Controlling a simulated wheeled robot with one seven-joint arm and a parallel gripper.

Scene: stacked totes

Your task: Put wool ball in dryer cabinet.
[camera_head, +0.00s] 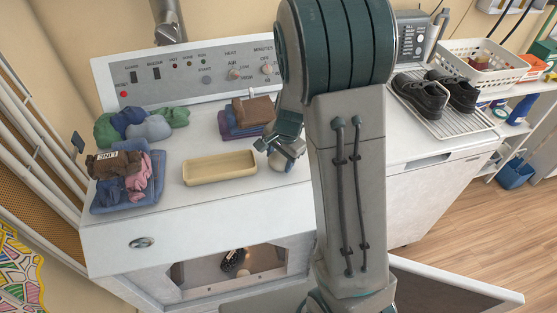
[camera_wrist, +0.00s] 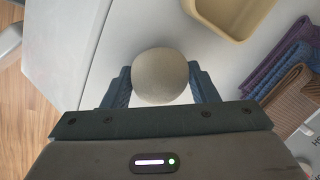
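The pale grey wool ball (camera_head: 280,162) is at the right of the tan tray on the dryer top. In the wrist view the wool ball (camera_wrist: 160,77) sits between my two fingers, which appear to touch it on both sides. My gripper (camera_head: 284,148) is low over the dryer top and shut on the ball; whether the ball is clear of the surface is hard to tell. The dryer cabinet (camera_head: 130,240) is white, with an opening in its front below the top. Inside the opening a dark object (camera_head: 233,260) and a small pale round thing (camera_head: 243,273) show.
The tan tray (camera_head: 220,168) is close left of the ball. Folded cloths (camera_head: 125,180) lie at left, and another stack (camera_head: 245,118) is behind. An open door panel (camera_head: 440,290) extends at lower right. Black shoes (camera_head: 420,95) rest on a rack at right.

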